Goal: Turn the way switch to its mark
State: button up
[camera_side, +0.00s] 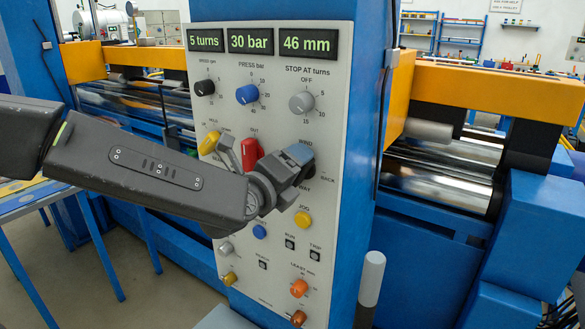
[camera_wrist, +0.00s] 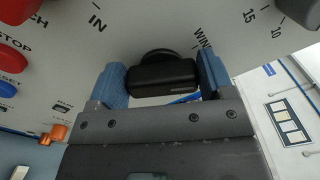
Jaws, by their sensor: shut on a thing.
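The way switch is a black knob (camera_wrist: 163,76) on the grey panel. In the wrist view it sits between the two blue fingertips of my gripper (camera_wrist: 162,84), which are shut on its sides.
A red lever (camera_side: 251,153) and a yellow knob (camera_side: 209,143) stand left of my gripper. A yellow jog button (camera_side: 303,219) is just below it. A grey stop-at knob (camera_side: 301,103) and a blue press knob (camera_side: 247,94) are above.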

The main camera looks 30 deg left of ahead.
jog(key=n, duration=0.5)
jog(key=shift+a+f+n, duration=0.1)
jog(key=shift+f+n, duration=0.15)
jog(key=shift+n, duration=0.05)
dwell(0.4)
jog(key=o, duration=0.9)
jog(key=s, duration=1.3)
jog(key=shift+s, duration=0.4)
jog(key=shift+a, duration=0.1)
